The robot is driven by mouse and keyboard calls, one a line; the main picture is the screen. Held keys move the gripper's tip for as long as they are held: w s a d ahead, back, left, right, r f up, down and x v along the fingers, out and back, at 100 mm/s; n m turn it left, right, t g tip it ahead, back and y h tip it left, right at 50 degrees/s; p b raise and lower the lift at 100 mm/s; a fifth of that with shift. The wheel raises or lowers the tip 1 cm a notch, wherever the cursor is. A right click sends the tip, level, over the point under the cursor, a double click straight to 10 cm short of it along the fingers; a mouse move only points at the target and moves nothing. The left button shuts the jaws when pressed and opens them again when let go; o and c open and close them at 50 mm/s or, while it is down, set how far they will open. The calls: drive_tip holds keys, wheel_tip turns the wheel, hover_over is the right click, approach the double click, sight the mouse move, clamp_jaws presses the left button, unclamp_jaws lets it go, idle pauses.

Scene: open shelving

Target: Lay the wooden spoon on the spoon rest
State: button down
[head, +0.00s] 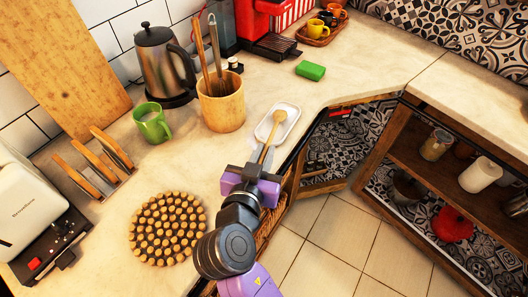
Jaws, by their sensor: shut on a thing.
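The wooden spoon (276,123) is held by its handle in my gripper (261,169). Its bowl end points away from me, over the white spoon rest (290,120). The spoon rest is a shallow white dish near the counter's front edge. I cannot tell whether the spoon's bowl touches the dish or hangs a little above it. My gripper is shut on the handle, at the near side of the spoon rest. The fingertips are partly hidden by my wrist.
A utensil crock (221,108) stands left of the spoon rest, with a green mug (152,123) and kettle (162,65) beyond. A green sponge (310,70) lies behind right. A round wooden trivet (167,229) is at near left. The counter edge drops to open shelving (408,160) at right.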

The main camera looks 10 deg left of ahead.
drive_tip(key=c, duration=1.3)
unclamp_jaws()
drive_tip(key=shift+c, duration=0.2)
drive_tip(key=v, duration=0.8)
drive_tip(key=shift+b, duration=0.35)
drive_tip(key=shift+w, duration=0.1)
